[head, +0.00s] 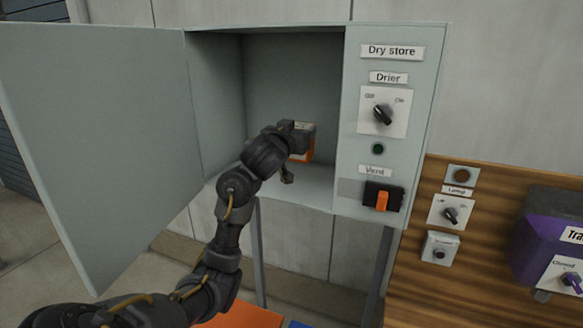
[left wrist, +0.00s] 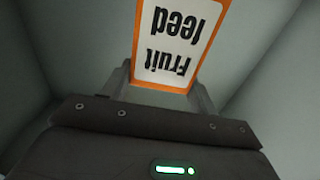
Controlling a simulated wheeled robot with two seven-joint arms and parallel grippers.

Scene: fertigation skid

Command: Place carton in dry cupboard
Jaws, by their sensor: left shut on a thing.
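The carton (head: 306,143) is orange and white and is inside the dry cupboard, partly hidden behind my left gripper. In the left wrist view the carton (left wrist: 174,45) reads "Fruit feed", with the lettering upside down, between the two fingers. My left gripper (head: 298,158) is shut on the carton inside the cupboard opening. The dry cupboard (head: 394,51) is labelled "Dry store", and its door (head: 105,130) stands wide open to the left. I cannot tell whether the carton touches the cupboard floor (head: 315,186). My right gripper is not in view.
Right of the opening are a drier knob (head: 383,113), a small green lamp (head: 378,149) and an orange vent switch (head: 382,200). A wooden board (head: 420,270) with a lamp knob (head: 451,214) and a purple unit (head: 545,235) are at right. The cupboard interior around the carton looks empty.

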